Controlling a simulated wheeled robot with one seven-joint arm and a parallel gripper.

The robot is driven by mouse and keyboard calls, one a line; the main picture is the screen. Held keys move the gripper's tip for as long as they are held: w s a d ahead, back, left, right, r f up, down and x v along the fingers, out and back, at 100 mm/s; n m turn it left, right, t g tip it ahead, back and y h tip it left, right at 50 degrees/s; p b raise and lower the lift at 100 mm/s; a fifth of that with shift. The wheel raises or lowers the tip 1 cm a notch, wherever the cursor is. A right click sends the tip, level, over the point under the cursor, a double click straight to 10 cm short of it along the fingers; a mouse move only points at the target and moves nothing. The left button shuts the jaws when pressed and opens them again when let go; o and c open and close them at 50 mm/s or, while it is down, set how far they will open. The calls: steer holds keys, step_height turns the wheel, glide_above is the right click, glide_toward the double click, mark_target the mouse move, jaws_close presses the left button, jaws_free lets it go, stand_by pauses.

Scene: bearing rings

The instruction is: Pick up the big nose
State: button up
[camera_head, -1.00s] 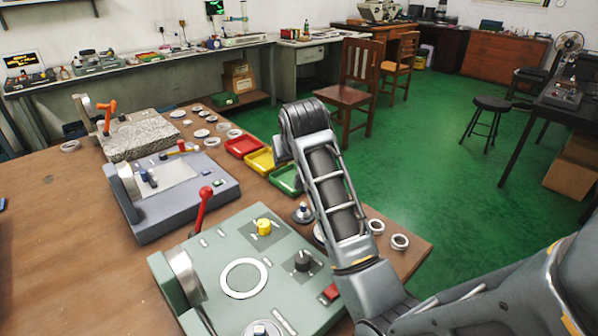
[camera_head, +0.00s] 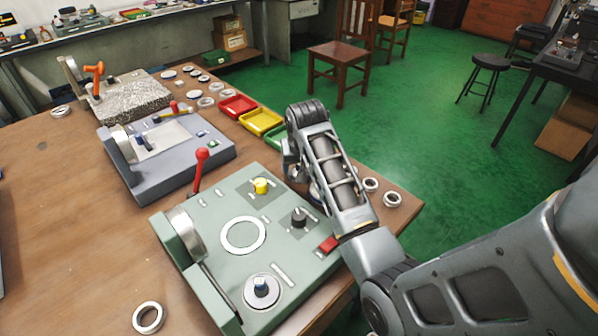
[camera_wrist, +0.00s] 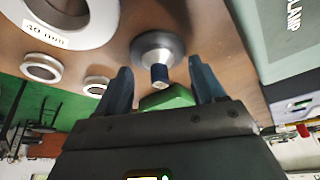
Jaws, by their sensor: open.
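A silver flanged nose (camera_wrist: 158,50) with a dark blue tip stands on the brown table in the wrist view. My gripper (camera_wrist: 164,84) is open, its two dark fingers apart, with the nose just beyond and between their tips. Nothing is held. In the head view my arm hides this nose and my fingers. A similar blue-tipped piece (camera_head: 262,288) sits on a round plate at the near end of the green machine (camera_head: 215,205). Their sizes are hard to compare, so I cannot tell for certain which is the big nose.
The green machine, with a red-knobbed lever (camera_head: 200,165), stands close beside my arm. Red (camera_head: 238,106), yellow (camera_head: 261,121) and green trays line the table edge. A large ring labelled 40 mm (camera_wrist: 65,20) and smaller rings (camera_wrist: 41,67) lie near the nose.

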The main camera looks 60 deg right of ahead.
steer(key=shift+c, duration=0.3)
jaws_close()
stand_by(0.4)
